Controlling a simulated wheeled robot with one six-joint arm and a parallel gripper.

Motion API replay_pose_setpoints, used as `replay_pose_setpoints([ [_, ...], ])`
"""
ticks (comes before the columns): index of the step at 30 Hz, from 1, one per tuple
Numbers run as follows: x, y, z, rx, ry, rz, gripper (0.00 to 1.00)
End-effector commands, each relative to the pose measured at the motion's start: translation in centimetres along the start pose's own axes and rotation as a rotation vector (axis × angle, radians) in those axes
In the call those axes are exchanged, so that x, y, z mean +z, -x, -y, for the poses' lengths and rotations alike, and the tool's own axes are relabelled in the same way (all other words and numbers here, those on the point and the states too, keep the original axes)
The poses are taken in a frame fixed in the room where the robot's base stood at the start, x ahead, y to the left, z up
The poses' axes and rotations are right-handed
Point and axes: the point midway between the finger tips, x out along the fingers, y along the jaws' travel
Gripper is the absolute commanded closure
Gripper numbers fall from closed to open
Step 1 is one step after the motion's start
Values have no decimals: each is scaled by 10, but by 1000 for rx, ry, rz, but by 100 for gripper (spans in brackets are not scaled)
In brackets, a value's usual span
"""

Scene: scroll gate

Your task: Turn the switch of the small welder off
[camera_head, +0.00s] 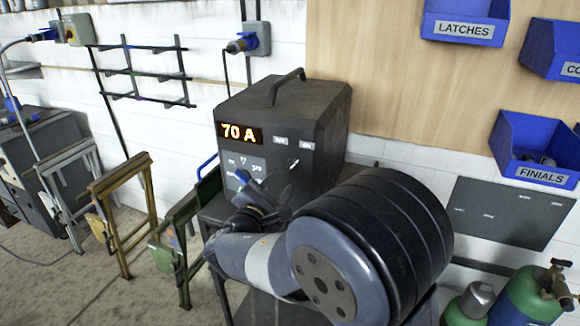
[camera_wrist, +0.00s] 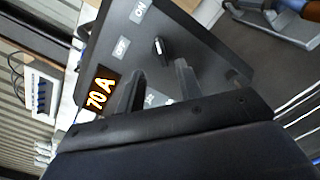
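The small welder (camera_head: 318,114) is a dark box with a top handle and a lit "70 A" display. Its switch (camera_head: 293,165) is a small dark knob with a white mark on the front panel, below the OFF and ON labels. In the head view the mark leans up and right, towards ON. The switch (camera_wrist: 160,48) also shows in the wrist view, just beyond my gripper (camera_wrist: 158,80). My gripper's two fingers are apart with nothing between them, and the switch lies ahead of the gap. In the head view my arm partly covers the lower panel.
Blue bins (camera_head: 542,150) hang on the wooden board at right. Gas cylinders (camera_head: 528,298) stand at the lower right. Metal frames (camera_head: 122,215) stand on the floor at left. A blue plug in a wall socket (camera_head: 257,39) is behind the welder.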

Motion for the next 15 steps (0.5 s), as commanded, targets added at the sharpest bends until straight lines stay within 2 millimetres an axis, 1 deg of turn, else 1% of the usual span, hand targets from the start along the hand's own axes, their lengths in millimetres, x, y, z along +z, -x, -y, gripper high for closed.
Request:
replay_pose_setpoints([
  [1, 3, -12, -1, -3, 0, 2, 66],
  [3, 3, -26, 0, -5, 0, 2, 66],
  [7, 3, -48, 0, -4, 0, 2, 66],
  [12, 2, -68, 0, -2, -1, 1, 66],
  [15, 1, -72, 0, -1, -1, -1, 66],
])
